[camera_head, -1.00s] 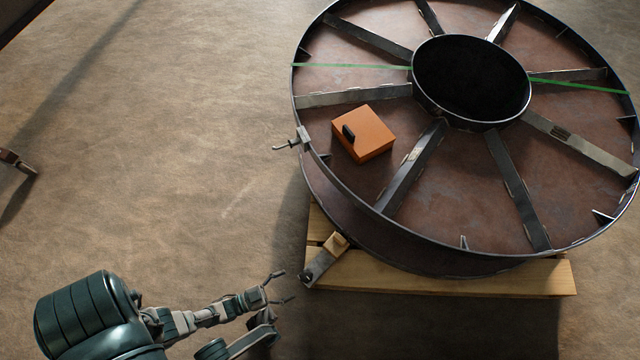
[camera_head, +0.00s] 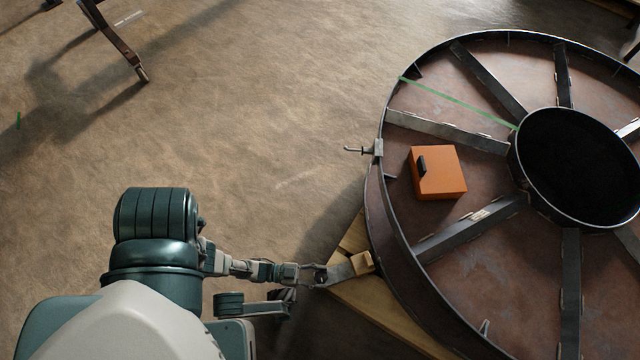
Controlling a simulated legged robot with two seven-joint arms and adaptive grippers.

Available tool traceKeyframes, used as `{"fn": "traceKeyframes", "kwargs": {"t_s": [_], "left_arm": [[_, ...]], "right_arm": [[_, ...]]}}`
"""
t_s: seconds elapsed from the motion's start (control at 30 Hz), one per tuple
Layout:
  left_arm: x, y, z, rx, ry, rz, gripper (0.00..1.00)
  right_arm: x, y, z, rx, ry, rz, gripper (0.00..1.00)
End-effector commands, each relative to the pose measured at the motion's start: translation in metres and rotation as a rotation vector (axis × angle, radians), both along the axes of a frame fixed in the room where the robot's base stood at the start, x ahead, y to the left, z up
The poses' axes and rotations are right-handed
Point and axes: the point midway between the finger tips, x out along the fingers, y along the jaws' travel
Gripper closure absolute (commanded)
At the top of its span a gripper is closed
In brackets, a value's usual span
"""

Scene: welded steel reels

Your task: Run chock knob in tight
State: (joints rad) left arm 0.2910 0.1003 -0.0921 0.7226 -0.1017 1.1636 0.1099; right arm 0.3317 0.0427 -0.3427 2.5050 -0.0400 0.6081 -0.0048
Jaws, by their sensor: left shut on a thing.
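The chock is a small wooden block (camera_head: 361,263) on a flat metal bracket (camera_head: 342,272), set low against the near-left side of the steel reel (camera_head: 402,232). Its knob is at the bracket's left end, largely hidden by my left gripper (camera_head: 318,275). My left arm reaches in from the lower left, and this gripper is shut on the knob.
The reel rests on a wooden pallet (camera_head: 385,312). An orange box (camera_head: 437,172) with a black handle lies on the reel's face. A small clamp (camera_head: 376,149) sits on its rim. A metal leg (camera_head: 118,42) stands at upper left. Floor between is clear.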

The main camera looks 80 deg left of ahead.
Motion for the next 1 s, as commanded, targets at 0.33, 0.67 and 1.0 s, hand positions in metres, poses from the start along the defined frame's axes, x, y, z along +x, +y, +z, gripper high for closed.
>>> {"fn": "traceKeyframes", "kwargs": {"t_s": [0.33,0.67,1.0], "left_arm": [[0.0017,0.0008,0.0017,0.003,-0.007,-0.092,0.86],[0.0036,0.0021,0.0023,0.002,-0.009,-0.316,0.86],[0.0045,0.0022,0.0027,0.0,-0.011,-0.489,0.86]], "right_arm": [[0.0,0.0,0.0003,0.0,0.0,0.0,0.41],[0.0001,0.0,0.0004,0.0,0.0,0.0,0.41],[0.0001,0.0,0.0004,0.0,0.0,0.0,0.41]]}}
